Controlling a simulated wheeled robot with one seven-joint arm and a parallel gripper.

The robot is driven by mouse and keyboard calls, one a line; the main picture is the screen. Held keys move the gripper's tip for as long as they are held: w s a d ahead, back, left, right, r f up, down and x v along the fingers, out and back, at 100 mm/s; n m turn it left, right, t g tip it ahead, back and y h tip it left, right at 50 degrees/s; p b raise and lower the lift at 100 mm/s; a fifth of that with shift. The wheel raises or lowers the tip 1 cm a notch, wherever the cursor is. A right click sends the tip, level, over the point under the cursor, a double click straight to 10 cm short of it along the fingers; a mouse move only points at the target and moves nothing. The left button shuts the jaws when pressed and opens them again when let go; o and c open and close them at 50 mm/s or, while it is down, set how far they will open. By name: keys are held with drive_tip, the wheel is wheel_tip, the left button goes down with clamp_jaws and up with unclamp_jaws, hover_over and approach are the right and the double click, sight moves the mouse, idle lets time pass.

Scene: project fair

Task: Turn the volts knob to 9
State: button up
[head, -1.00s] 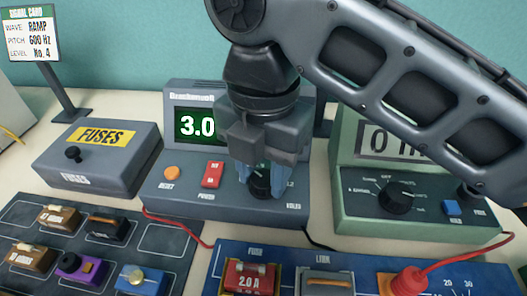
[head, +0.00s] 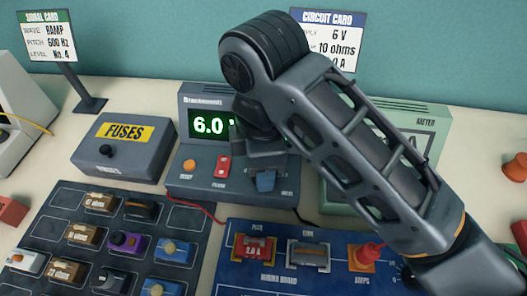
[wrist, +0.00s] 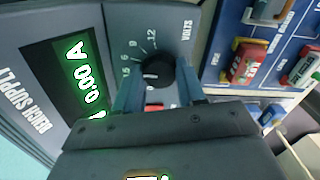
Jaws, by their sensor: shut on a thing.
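The bench supply (head: 190,170) stands at the back middle in the head view. Its green display (head: 210,124) reads 6.0. In the wrist view the black volts knob (wrist: 158,72) sits on the panel among printed numbers, with 6, 9 and 12 legible and VOLTS beside it. My gripper (head: 264,181) is shut on the knob, with a blue finger on each side; it also shows in the wrist view (wrist: 157,82). In the head view the gripper hides the knob. A current reading (wrist: 88,72) of 0.00 A shows in the wrist view.
A green meter (head: 335,195) stands close right of the supply, partly behind my arm. The fuses box (head: 125,165) is to its left. A component tray (head: 75,195) and the blue board (head: 225,275) lie in front. A red lead (head: 205,212) runs from the supply.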

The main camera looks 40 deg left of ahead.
drive_tip(key=m+p, duration=0.4)
drive_tip(key=shift+r+m, duration=0.2)
drive_tip(key=shift+m, duration=0.1)
drive_tip(key=shift+f+m+p, duration=0.2)
drive_tip(key=shift+m+p, duration=0.65)
drive_tip(key=shift+m, duration=1.05)
drive_tip(key=o, duration=1.1)
drive_tip(key=shift+c, duration=0.2)
drive_tip(key=shift+r, duration=0.1)
drive_tip(key=shift+w+r, duration=0.15)
drive_tip(key=shift+r, duration=0.55)
wheel_tip(320, 180, up, 6)
drive_tip(key=shift+f, duration=0.1)
drive_tip(key=shift+r, duration=0.2)
